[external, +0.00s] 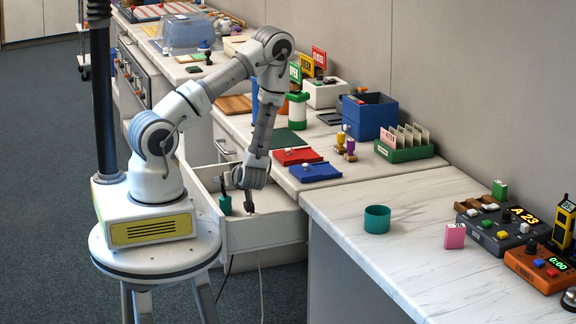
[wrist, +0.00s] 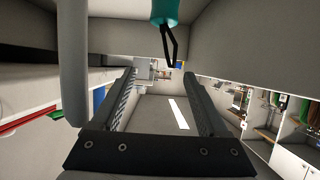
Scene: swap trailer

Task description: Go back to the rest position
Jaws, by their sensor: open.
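My gripper (external: 240,200) hangs down into the open drawer (external: 265,232) below the counter, in the external view. In the wrist view its two fingers (wrist: 158,76) stand wide apart with nothing between them. A teal-handled object (external: 225,204) is in the drawer just left of my gripper. A teal piece with a dark, narrow loop shows at the top of the wrist view (wrist: 165,14), beyond the fingertips. A small pale piece (wrist: 145,70) lies near the left fingertip. My arm is bent, with its elbow raised above the counter.
Red (external: 297,156) and blue (external: 315,172) trays lie on the counter above the drawer. A teal cup (external: 377,219) and a pink block (external: 454,236) stand on the right counter. The drawer walls surround my gripper closely. The floor at left is clear.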

